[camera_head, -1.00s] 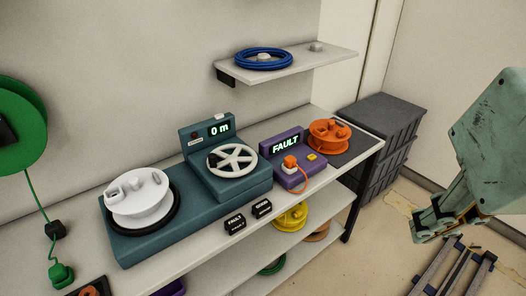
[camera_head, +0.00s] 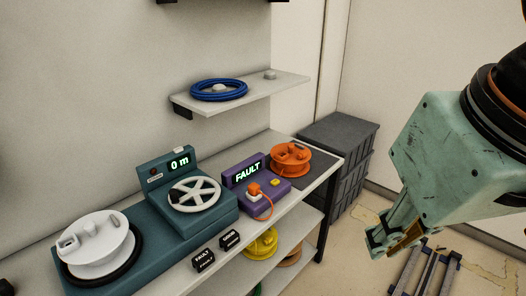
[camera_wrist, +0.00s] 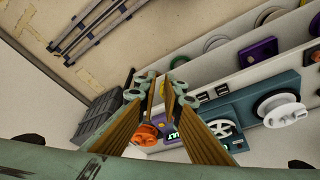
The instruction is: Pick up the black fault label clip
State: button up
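The black fault label clip (camera_head: 203,259) stands at the front edge of the bench top, with white "FAULT" lettering. A similar black clip (camera_head: 230,240), whose lettering looks like "GOOD", stands to its right. In the wrist view the fault label clip (camera_wrist: 222,88) is small, right of the fingers, beside the other clip (camera_wrist: 204,96). My gripper (camera_head: 386,242) is in the air at the right, well apart from the bench and both clips. In the wrist view its fingers (camera_wrist: 161,88) are apart with nothing between them.
Behind the clips is a teal winder (camera_head: 190,210) with a white reel (camera_head: 95,240). A purple tester (camera_head: 258,188) showing "FAULT" and an orange reel (camera_head: 290,158) are farther right. A wall shelf (camera_head: 255,92) holds a blue coil. Dark crates (camera_head: 335,165) stand beyond the bench.

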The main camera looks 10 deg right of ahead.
jog(key=o, duration=1.4)
